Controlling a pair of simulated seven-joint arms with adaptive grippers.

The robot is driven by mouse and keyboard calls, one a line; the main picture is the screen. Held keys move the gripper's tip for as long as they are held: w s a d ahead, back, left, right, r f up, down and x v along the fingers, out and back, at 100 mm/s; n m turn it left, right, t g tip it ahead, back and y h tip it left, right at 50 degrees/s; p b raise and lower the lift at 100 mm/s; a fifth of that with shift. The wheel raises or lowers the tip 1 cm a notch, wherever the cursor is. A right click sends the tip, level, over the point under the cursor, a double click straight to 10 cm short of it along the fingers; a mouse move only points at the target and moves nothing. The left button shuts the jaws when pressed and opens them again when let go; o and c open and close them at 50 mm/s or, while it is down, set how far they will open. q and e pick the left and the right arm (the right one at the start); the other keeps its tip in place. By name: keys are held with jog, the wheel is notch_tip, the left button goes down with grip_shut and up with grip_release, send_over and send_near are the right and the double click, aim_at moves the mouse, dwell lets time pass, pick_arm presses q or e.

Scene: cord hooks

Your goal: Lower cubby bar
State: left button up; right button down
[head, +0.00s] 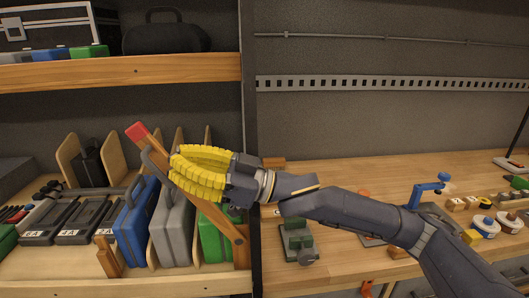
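The cubby bar (229,228) is a wooden bar with a red end (137,131). It is tilted up, slanting from its lower right end by the dark post to the red end at upper left. Below it stand a blue case (133,229), a grey case (172,229) and a green case (212,238) in a cubby with wooden dividers. My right gripper (174,171) has yellow ribbed fingers, which reach in from the right at the bar's middle and hide part of it. I cannot tell whether they touch or grip it. My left gripper is not in view.
A wooden upper shelf (120,72) with cases on it runs above the cubby. A dark upright post (250,90) stands right of it. Black flat boxes (55,222) lie at left.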

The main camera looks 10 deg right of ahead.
jog(key=w+a+f+g+h, duration=0.1)
jog(key=a+f+h, duration=0.4)
jog(key=a+f, duration=0.45)
jog(key=a+f+h, duration=0.3)
jog(key=a+f, duration=0.1)
jog(key=f, duration=0.2)
jog(key=w+a+f+n+g+h, duration=0.1)
jog(key=a+f+h, duration=0.3)
jog(key=f, duration=0.3)
jog(key=shift+g, duration=0.3)
